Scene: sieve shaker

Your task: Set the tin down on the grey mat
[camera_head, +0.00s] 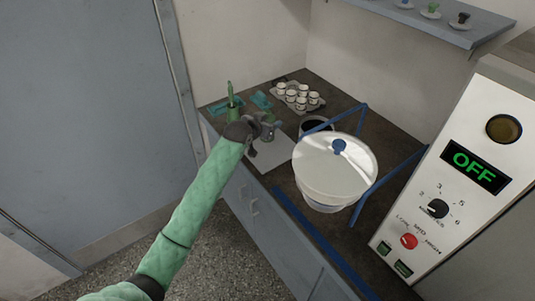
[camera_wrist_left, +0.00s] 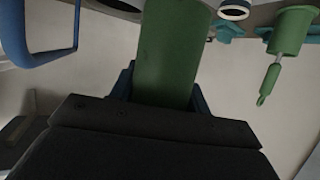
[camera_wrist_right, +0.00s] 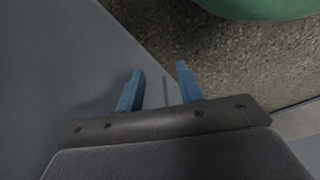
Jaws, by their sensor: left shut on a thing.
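My left gripper (camera_head: 256,127) is shut on the tin, which shows as a green cylinder (camera_wrist_left: 172,55) between the blue fingers in the left wrist view. In the head view the tin is small and partly hidden by the gripper, over the back part of the pale grey mat (camera_head: 268,157). I cannot tell whether its base touches the mat. My right gripper (camera_wrist_right: 160,80) is open and empty in the right wrist view, with grey floor and a grey-blue panel behind it.
A green holder with a brush-like tool (camera_head: 233,110) stands left of the tin. A tray of white cups (camera_head: 298,97) is behind. The large white lidded sieve shaker (camera_head: 325,172) with blue bars stands right of the mat. A control box (camera_head: 452,180) reads OFF.

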